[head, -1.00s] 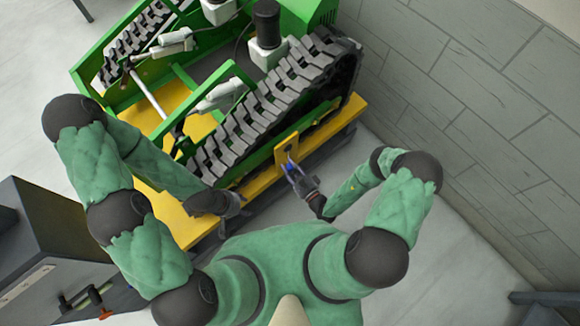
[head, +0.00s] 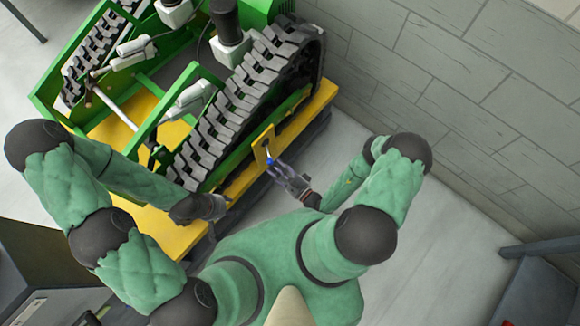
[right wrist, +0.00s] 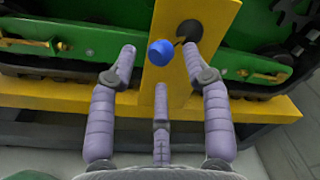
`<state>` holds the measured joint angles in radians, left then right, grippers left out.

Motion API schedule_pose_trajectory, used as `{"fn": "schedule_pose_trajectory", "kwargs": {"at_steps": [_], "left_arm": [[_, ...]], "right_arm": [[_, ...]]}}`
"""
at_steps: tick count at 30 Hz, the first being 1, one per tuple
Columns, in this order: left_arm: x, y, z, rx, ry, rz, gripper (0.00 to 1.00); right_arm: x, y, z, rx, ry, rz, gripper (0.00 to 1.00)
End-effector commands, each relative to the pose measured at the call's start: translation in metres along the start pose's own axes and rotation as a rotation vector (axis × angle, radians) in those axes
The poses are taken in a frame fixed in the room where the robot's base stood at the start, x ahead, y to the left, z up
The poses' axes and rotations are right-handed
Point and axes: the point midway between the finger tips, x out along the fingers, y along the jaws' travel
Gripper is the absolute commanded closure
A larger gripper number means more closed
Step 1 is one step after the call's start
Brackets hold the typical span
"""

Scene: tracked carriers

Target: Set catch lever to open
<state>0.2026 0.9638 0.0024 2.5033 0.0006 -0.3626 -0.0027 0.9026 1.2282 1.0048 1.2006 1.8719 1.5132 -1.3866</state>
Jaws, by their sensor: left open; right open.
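The catch lever's blue knob (right wrist: 160,52) shows in the right wrist view in front of a yellow upright plate (right wrist: 178,70). A dark pivot sits up and right of the knob. The knob also shows small in the head view (head: 269,160), on the side of the tracked carrier (head: 215,125). My right gripper (right wrist: 160,60) is open, with its fingers on both sides of the knob and plate; I cannot tell whether any finger touches. My left gripper (head: 222,207) is by the yellow deck at the carrier's near end, and its fingers are hard to make out.
A yellow side beam (right wrist: 262,114) runs below the plate. A green rail (right wrist: 85,55) with brass bolts lies behind my right fingers. The grey block wall (head: 480,110) stands at the right. Open floor (head: 415,265) lies between the carrier and the wall.

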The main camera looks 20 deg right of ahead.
Motion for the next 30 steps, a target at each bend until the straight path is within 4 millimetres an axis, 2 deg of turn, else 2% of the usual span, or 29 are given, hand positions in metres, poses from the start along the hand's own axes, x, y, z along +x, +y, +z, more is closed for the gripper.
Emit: {"fn": "schedule_pose_trajectory", "kwargs": {"at_steps": [6,15,21,30], "left_arm": [[0.000,0.000,0.000,0.000,0.000,0.000,0.51],[0.000,0.000,0.000,0.000,0.000,0.000,0.51],[0.000,0.000,0.000,0.000,0.000,0.000,0.51],[0.000,0.000,0.000,0.000,0.000,0.000,0.51]], "right_arm": [[-0.030,0.000,-0.001,0.003,0.005,-0.002,0.51],[-0.063,0.001,0.000,0.002,0.002,0.002,0.51],[-0.072,0.001,0.001,0.002,0.001,0.003,0.51],[-0.074,0.002,0.001,0.002,-0.002,0.004,0.51]]}}
